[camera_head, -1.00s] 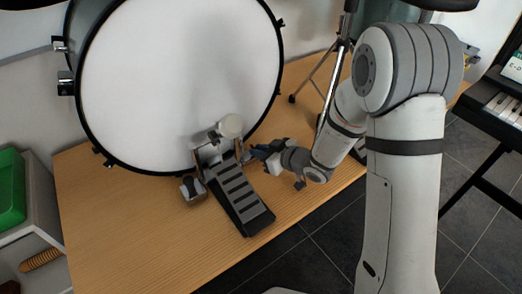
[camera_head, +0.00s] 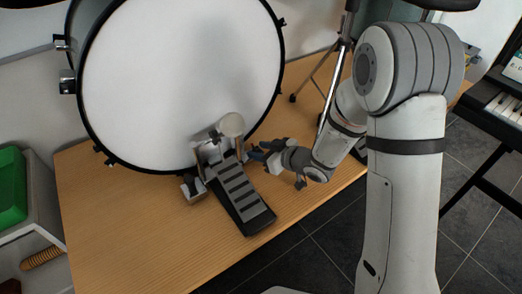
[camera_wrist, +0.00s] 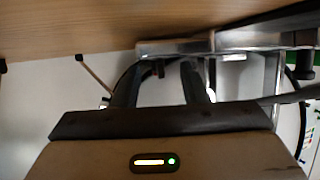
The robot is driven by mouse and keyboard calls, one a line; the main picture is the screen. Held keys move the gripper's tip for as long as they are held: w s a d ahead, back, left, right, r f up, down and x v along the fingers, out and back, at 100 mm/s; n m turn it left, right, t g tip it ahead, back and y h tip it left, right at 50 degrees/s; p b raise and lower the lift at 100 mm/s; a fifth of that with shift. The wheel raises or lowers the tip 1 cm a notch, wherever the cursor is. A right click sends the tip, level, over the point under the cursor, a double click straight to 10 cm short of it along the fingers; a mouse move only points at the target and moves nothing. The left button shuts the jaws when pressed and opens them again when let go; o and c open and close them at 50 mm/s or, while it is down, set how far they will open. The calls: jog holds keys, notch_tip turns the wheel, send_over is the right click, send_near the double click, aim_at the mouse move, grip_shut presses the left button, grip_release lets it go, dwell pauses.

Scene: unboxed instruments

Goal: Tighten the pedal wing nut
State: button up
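The bass drum pedal (camera_head: 240,195) stands on the wooden table in front of the drum, its grey ridged footboard slanting toward the front right. Its pale round beater (camera_head: 231,124) is up near the drum head. My gripper (camera_head: 254,153) is just right of the pedal's upper frame, pointing left at it. In the wrist view, the two dark fingers (camera_wrist: 161,76) stand apart with a gap between them, below the pedal's metal frame (camera_wrist: 230,42). A small dark part shows near the fingertips; I cannot tell whether it is the wing nut.
The white bass drum (camera_head: 180,80) stands upright behind the pedal. A chrome stand (camera_head: 335,85) is at the back right. A keyboard (camera_head: 500,105) is at the far right, a green bin (camera_head: 10,190) at the left. The table's front left (camera_head: 130,235) is clear.

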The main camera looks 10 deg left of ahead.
jog(key=p+v, duration=0.1)
jog(key=v, duration=0.7)
jog(key=shift+f, duration=0.1)
jog(key=shift+a+f, duration=0.15)
jog(key=shift+c, duration=1)
jog(key=a+b, duration=0.1)
jog(key=b, duration=0.1)
jog(key=m+t+b, duration=0.1)
jog(key=b, duration=0.1)
jog(key=a+h+b, duration=0.1)
jog(key=shift+w+a+f+m+t+b, duration=0.2)
jog(key=shift+a+f+m+t+b, duration=0.1)
jog(key=shift+t+b, duration=0.1)
jog(key=shift+c, duration=0.2)
jog(key=shift+s+a+r+m+t+b, duration=0.15)
jog(key=shift+a+r+m+t+b, duration=0.15)
jog(key=shift+m+t+b, duration=0.35)
jog(key=shift+a+h, duration=0.15)
jog(key=shift+h, duration=0.15)
jog(key=b+x, duration=0.2)
jog(key=x, duration=0.5)
jog(key=shift+a, duration=0.15)
